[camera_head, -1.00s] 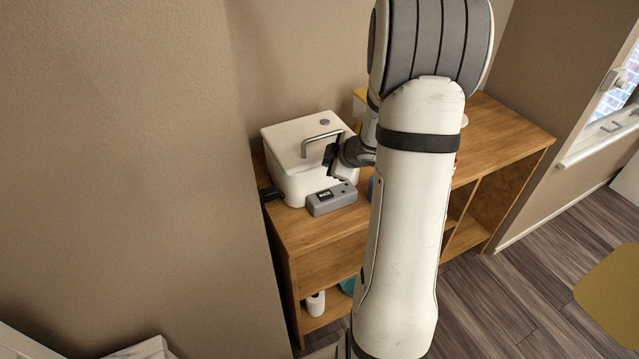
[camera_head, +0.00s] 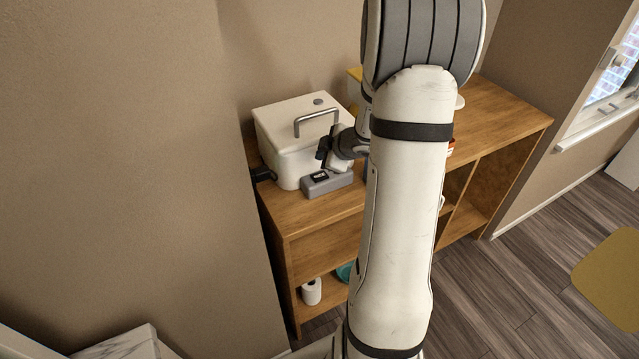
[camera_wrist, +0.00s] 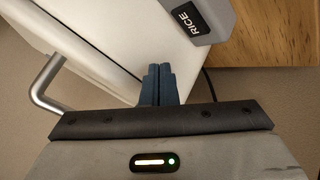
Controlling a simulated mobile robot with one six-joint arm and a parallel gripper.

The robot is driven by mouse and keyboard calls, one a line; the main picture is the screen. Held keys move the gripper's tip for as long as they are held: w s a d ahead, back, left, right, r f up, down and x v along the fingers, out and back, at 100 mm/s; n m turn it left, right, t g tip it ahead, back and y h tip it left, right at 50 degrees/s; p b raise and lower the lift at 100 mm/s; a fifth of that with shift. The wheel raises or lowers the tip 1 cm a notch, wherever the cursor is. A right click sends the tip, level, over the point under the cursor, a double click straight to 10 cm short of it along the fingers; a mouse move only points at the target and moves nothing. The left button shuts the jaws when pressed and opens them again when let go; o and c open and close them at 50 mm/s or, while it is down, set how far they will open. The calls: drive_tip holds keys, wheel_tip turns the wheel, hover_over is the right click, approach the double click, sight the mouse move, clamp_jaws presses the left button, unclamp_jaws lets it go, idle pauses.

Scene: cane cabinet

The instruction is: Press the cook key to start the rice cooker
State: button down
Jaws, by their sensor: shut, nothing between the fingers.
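The white rice cooker (camera_head: 285,137) stands on the left end of the wooden cabinet top, with a metal handle (camera_head: 317,117) on its lid. A grey control panel (camera_head: 327,184) with a dark display sticks out at its front. In the wrist view, the panel (camera_wrist: 207,22) shows a "RICE" label at the top right. My gripper (camera_head: 323,153) is at the cooker's front right, close above the panel. In the wrist view, its dark blue fingers (camera_wrist: 158,84) are together and empty, pointing at the white body beside the panel. I cannot see the cook key clearly, nor tell contact.
The wooden cabinet top (camera_head: 505,117) is mostly clear at the right. My arm hides its middle, where parts of other items peek out. A dark cable (camera_wrist: 209,84) runs beside the panel in the wrist view.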

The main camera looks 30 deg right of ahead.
sight(317, 173)
wheel_tip(317, 173, down, 4)
drive_tip(key=b, duration=0.3)
drive_tip(key=shift+f, duration=0.25)
idle(1.7)
drive_tip(key=shift+f, duration=0.4)
drive_tip(key=shift+f+b, duration=0.4)
drive_tip(key=shift+b, duration=0.05)
idle(0.4)
drive_tip(key=shift+r, duration=0.1)
drive_tip(key=shift+r+p, duration=0.75)
drive_tip(key=shift+p, duration=0.15)
wheel_tip(317, 173, up, 5)
drive_tip(key=p, duration=0.5)
